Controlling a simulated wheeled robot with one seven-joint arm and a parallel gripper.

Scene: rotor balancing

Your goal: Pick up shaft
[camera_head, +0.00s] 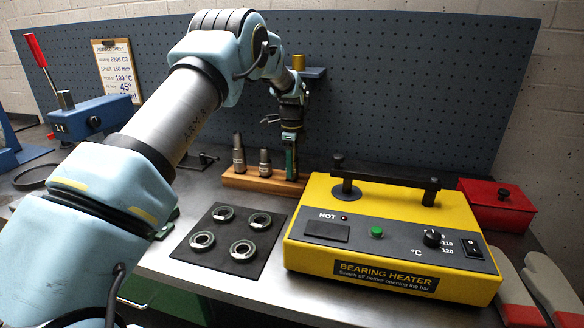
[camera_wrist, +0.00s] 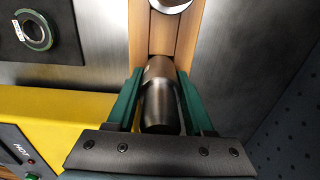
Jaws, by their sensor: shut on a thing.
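My gripper (camera_head: 291,165) is at the right end of a wooden block (camera_head: 240,182), pointing down. In the wrist view its green fingers (camera_wrist: 160,85) are shut on a dark grey metal shaft (camera_wrist: 160,100), one finger on each side. The shaft's lower end is at the wooden block; I cannot tell whether it is seated or lifted. In the head view the fingers hide this shaft. Two other stepped metal pieces (camera_head: 238,156) (camera_head: 265,163) stand upright in the block to the left.
The yellow bearing heater (camera_head: 400,215) stands close on the right, with a black bar on top. A black mat (camera_head: 228,258) with several bearing rings lies in front. A red box (camera_head: 497,205) is at the right, and a blue pegboard (camera_head: 400,80) is behind.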

